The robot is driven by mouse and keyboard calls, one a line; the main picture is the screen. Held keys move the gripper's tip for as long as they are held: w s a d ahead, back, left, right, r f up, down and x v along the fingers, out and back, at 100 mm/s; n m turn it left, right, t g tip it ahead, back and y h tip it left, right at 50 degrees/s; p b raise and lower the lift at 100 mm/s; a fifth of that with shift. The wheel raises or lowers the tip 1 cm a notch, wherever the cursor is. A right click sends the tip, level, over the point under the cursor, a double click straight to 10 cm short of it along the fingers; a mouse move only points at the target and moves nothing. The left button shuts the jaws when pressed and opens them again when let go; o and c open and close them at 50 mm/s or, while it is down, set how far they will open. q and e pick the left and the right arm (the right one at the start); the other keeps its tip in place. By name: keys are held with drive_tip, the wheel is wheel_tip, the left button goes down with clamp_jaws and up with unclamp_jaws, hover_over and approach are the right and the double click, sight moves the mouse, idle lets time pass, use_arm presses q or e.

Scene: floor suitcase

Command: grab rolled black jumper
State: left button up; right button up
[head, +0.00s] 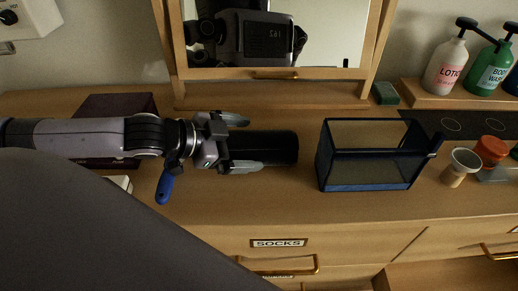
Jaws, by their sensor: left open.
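The rolled black jumper (278,146) lies on the wooden dresser top as a dark cylinder, left of the black-framed box. My left gripper (240,143) reaches in from the left and is open. Its two grey fingers lie on the far and near sides of the jumper's left end, which sits partly between them. The gripper hides part of that end. I cannot tell whether the fingers touch it. My right gripper is not in view.
The see-through black-framed box (370,172) stands right of the jumper. A mirror (335,35) rises behind. A dark maroon box (112,104) and a blue handle (164,188) are near my left arm. Cups (460,166) and pump bottles (446,68) stand at right.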

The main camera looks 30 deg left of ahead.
use_arm(q)
drive_tip(key=shift+w+d, duration=0.15)
drive_tip(key=shift+c, duration=1.2)
drive_tip(key=c, duration=0.8)
drive_tip(key=shift+r, duration=0.1)
